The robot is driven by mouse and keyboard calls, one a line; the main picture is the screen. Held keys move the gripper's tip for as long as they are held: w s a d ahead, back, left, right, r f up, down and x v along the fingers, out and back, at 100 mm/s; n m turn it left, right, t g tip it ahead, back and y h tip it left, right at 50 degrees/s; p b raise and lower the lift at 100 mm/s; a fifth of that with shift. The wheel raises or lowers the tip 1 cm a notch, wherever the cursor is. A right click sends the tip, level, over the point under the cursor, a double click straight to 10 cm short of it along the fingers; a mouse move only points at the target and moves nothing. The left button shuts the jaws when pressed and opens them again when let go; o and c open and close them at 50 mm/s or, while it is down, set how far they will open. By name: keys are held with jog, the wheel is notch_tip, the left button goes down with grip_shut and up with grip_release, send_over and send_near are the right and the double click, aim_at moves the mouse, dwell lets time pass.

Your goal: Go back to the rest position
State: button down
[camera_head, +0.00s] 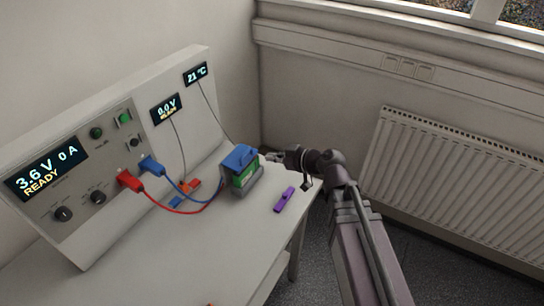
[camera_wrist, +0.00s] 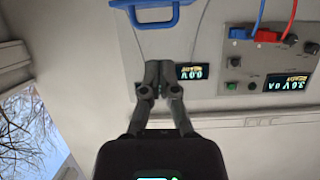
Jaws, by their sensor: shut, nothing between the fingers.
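My gripper (camera_head: 279,156) is at the table's far right edge, just right of the blue-topped green block (camera_head: 243,178). In the wrist view my gripper (camera_wrist: 157,66) has its two fingers together with nothing between them. The blue top with its handle (camera_wrist: 130,4) shows at the upper edge of that view, apart from the fingertips. In the head view the block sits upright in a grey holder. The arm reaches in from the lower right. The fingertips are small in the head view.
The cycler panel (camera_head: 98,150) reads 3.6 V, 0 A, READY. A red plug (camera_head: 130,182) and a blue plug (camera_head: 151,166) sit in it, with cables running toward the block. A purple piece (camera_head: 285,200) lies on the white table (camera_head: 215,250). A radiator (camera_head: 455,180) stands right of the arm.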

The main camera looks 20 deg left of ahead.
jog(key=d+f+m+g+h, duration=0.1)
jog(key=d+f+m+h, duration=0.3)
jog(key=d, duration=0.9)
jog(key=s+d+f+m+h, duration=0.1)
jog(key=d+f+m+h, duration=0.3)
jog(key=d, duration=0.9)
jog(key=s+d+f+m+g+h, duration=0.1)
jog(key=d+f+m+h, duration=0.3)
jog(key=d, duration=0.9)
jog(key=m+h, duration=0.1)
jog(key=m, duration=0.2)
jog(key=shift+g+h, duration=0.3)
jog(key=shift+s+a, duration=0.1)
